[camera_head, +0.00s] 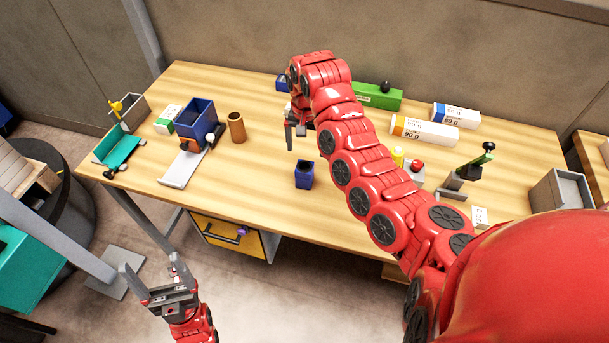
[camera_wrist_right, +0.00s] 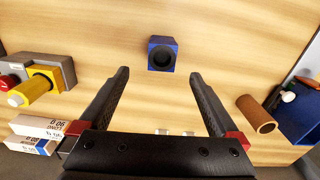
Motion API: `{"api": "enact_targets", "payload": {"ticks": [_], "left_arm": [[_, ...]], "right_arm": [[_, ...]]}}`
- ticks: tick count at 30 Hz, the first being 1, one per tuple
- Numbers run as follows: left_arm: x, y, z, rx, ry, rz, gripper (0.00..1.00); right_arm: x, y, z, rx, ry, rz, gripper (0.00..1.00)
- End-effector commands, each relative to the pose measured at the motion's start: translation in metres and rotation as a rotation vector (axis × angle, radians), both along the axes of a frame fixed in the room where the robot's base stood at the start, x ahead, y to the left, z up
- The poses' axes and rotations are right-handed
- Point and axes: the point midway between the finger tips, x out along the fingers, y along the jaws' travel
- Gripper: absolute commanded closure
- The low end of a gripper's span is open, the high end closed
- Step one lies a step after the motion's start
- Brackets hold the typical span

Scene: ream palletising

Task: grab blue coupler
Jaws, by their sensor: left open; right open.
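The blue coupler (camera_head: 304,174) is a small dark blue block with a round hole in its top. It stands alone on the wooden table, near the front edge. In the right wrist view the coupler (camera_wrist_right: 162,54) lies ahead of the fingertips, centred between them and apart from them. My right gripper (camera_head: 296,132) is open and empty above the table, behind the coupler in the head view. Its two fingers (camera_wrist_right: 160,75) are spread wide in the wrist view. My left gripper (camera_head: 157,280) is open and empty, low in front of the table and away from it.
A brown cylinder (camera_head: 236,127) and a blue bin (camera_head: 197,119) stand left of the coupler. White ream boxes (camera_head: 424,130), a green box (camera_head: 377,96) and a grey block with red and yellow parts (camera_head: 413,172) are to the right. The table around the coupler is clear.

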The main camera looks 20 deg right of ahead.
Motion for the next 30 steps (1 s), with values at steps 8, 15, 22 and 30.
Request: {"api": "enact_targets", "payload": {"ticks": [8, 15, 22, 30], "left_arm": [[0.000, 0.000, 0.005, 0.000, -0.001, 0.000, 0.17], [0.000, 0.000, 0.013, 0.000, 0.000, 0.000, 0.17], [0.000, 0.000, 0.030, 0.000, 0.000, 0.000, 0.17], [0.000, 0.000, 0.033, 0.000, 0.000, 0.000, 0.17]], "right_arm": [[-0.002, 0.000, -0.046, 0.000, 0.006, 0.000, 0.03], [0.000, 0.000, -0.058, -0.001, 0.004, 0.002, 0.03], [0.002, 0.002, -0.082, -0.002, 0.005, 0.003, 0.03], [0.003, 0.003, -0.103, -0.001, 0.003, 0.002, 0.03]]}}
